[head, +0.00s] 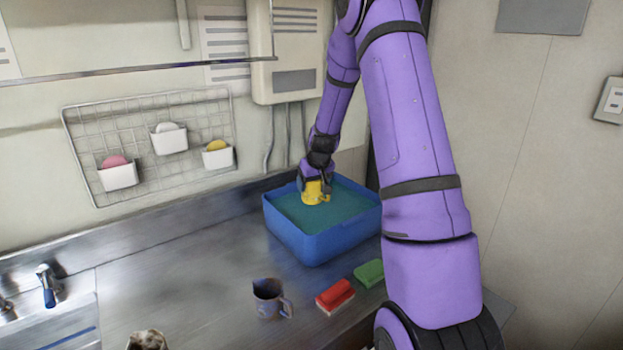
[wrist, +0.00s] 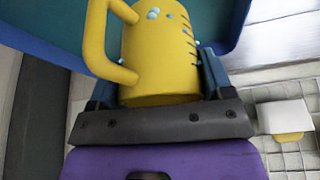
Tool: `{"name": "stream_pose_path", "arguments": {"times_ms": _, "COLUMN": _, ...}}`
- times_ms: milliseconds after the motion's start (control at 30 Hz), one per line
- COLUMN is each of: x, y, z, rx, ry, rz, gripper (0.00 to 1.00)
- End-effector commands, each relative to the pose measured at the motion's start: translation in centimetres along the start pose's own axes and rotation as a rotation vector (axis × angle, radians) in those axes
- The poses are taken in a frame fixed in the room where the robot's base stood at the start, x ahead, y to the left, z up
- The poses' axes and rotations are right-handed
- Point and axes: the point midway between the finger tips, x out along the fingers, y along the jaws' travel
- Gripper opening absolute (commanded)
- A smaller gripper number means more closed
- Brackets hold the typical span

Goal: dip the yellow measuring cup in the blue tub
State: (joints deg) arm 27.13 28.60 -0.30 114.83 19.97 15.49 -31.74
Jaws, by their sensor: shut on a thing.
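The yellow measuring cup (head: 313,192) is over the blue tub, at the near side of its far rim, and looks low against the teal contents. In the wrist view the cup (wrist: 160,50) fills the middle, with its handle to the left, dark marks on its side and small pale-blue drops on it. My gripper (head: 316,186) is shut on the cup; its fingers (wrist: 158,80) sit on both sides of it. The blue tub (head: 318,245) stands on the steel counter. Whether the cup's lower end is under the surface cannot be told.
A grey jug (head: 268,298) stands in front of the tub. A red sponge (head: 335,296) and a green sponge (head: 369,273) lie to its right. A sink tap (head: 47,284) is at the left. A wire rack (head: 150,145) hangs on the wall. The counter left of the tub is clear.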

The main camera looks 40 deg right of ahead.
Motion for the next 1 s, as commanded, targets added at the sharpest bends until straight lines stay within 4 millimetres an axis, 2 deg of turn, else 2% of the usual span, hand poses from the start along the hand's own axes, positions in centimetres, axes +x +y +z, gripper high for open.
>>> {"name": "stream_pose_path", "arguments": {"times_ms": 1000, "x": 8.1, "y": 0.0, "z": 3.4, "rx": 0.001, "ry": -0.002, "rz": 0.000, "gripper": 0.51}}
